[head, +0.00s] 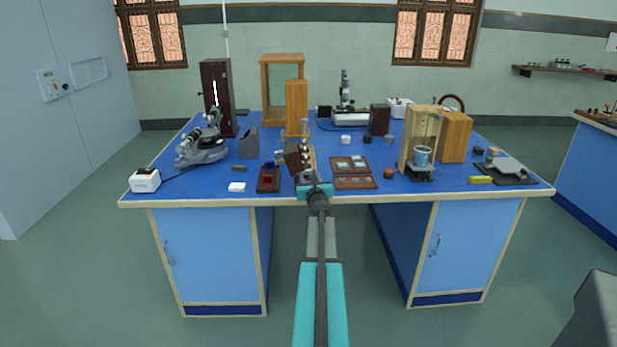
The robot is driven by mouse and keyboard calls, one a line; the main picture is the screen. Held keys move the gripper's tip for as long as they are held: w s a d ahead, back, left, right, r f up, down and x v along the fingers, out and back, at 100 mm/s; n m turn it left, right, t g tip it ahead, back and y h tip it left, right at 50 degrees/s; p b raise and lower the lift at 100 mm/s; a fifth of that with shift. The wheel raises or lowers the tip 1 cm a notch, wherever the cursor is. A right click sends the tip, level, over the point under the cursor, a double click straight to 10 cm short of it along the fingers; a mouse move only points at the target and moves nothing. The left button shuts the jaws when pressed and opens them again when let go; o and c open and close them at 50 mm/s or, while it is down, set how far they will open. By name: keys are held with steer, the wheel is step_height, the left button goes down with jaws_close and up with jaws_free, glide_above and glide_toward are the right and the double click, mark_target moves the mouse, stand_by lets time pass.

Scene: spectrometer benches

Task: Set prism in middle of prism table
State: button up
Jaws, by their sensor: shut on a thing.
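My gripper (297,156) is above the front middle of the blue bench. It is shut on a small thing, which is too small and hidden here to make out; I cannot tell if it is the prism. The spectrometer (203,155) stands at the left of the bench, with a round grey base and tubes on top. Its prism table is too small to make out clearly. My gripper is well to the right of the spectrometer. An open dark box with a red lining (268,179) lies at the front edge, left of my gripper.
A white box (145,181) stands left at the front edge. A grey block (249,143) stands between the spectrometer and my gripper. A tall dark cabinet (217,98) and a wooden upright box (296,108) stand behind. Slide trays (354,182) lie to the right.

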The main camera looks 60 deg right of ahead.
steer(key=shift+f, duration=0.15)
steer(key=o, duration=1.2)
steer(key=shift+w+p, duration=0.1)
steer(key=shift+p, duration=0.3)
steer(key=shift+s+a, duration=0.25)
steer(key=shift+a, duration=0.15)
steer(key=b+v, duration=0.2)
steer(key=v, duration=1.1)
steer(key=shift+s, duration=0.15)
steer(key=shift+d, duration=0.15)
